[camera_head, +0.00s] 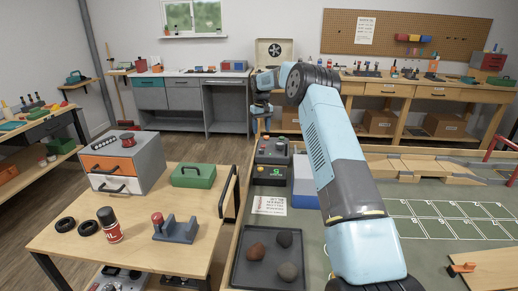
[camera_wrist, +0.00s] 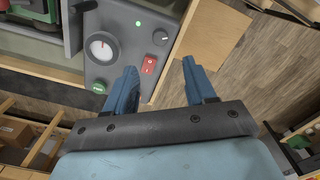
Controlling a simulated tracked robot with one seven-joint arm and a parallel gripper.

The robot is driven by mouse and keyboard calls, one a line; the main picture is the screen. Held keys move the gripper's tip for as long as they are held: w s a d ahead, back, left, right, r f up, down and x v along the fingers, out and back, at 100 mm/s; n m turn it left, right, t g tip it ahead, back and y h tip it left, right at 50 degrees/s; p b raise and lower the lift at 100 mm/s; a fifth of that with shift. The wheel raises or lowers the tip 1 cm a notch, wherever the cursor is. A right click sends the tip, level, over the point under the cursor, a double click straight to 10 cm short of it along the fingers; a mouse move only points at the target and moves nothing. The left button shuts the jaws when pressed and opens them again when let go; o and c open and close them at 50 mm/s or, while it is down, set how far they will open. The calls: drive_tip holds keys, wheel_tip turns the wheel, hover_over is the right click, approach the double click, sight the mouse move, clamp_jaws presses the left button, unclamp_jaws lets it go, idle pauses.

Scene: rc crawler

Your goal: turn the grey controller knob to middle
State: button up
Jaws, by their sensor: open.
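The grey controller box (camera_wrist: 120,50) fills the upper middle of the wrist view. It has a large round white dial (camera_wrist: 101,47) with a red mark, and a small dark knob (camera_wrist: 160,37) with a light line at upper right. A red rocker switch (camera_wrist: 149,65), a green button (camera_wrist: 99,87) and a lit green lamp (camera_wrist: 138,22) are also on its face. My gripper (camera_wrist: 160,68) is open and empty, its two blue fingers apart near the box's right edge. In the head view my gripper (camera_head: 262,109) hangs above the dark boxes on the bench.
A low wooden table at left in the head view holds a drawer unit (camera_head: 122,160), a green case (camera_head: 193,175) and a spray can (camera_head: 109,225). A black tray (camera_head: 267,272) with several rocks and a white sign (camera_head: 269,206) lie on the bench in front of the boxes.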

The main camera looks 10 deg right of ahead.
sight(261, 151)
wheel_tip(261, 151, down, 11)
drive_tip(key=shift+r, duration=0.15)
drive_tip(key=shift+c, duration=0.2)
